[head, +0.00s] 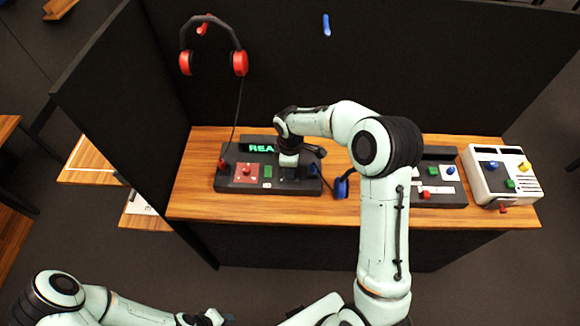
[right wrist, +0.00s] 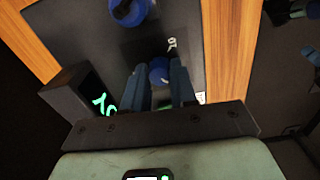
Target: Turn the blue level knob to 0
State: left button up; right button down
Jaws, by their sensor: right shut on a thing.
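The dark trackball panel (head: 228,183) lies on the wooden desk, with a green-lettered display (head: 258,147) at its back. My right gripper (right wrist: 159,88) is down over the right half of the panel. It is shut on the blue level knob (right wrist: 159,70), which sits between its two fingers in the right wrist view. The gripper hides this knob in the head view. A pale mark (right wrist: 172,44) shows on the panel close to the knob; I cannot read it surely.
A larger blue ball (right wrist: 130,12) sits on the panel beyond the knob. A red control (head: 247,170) and a green button (head: 267,171) are on its left half. A white device (head: 480,187) stands at the far right. Red headphones (head: 240,63) hang on the back partition.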

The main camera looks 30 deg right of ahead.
dwell(0.3)
jog(key=c, duration=0.9)
grip_release()
pick_arm(q)
jog(key=shift+w+r+p, duration=0.45)
jog(key=shift+w+r, duration=0.2)
pick_arm(e)
notch_tip(320, 180, up, 14)
jog(key=shift+f, duration=0.25)
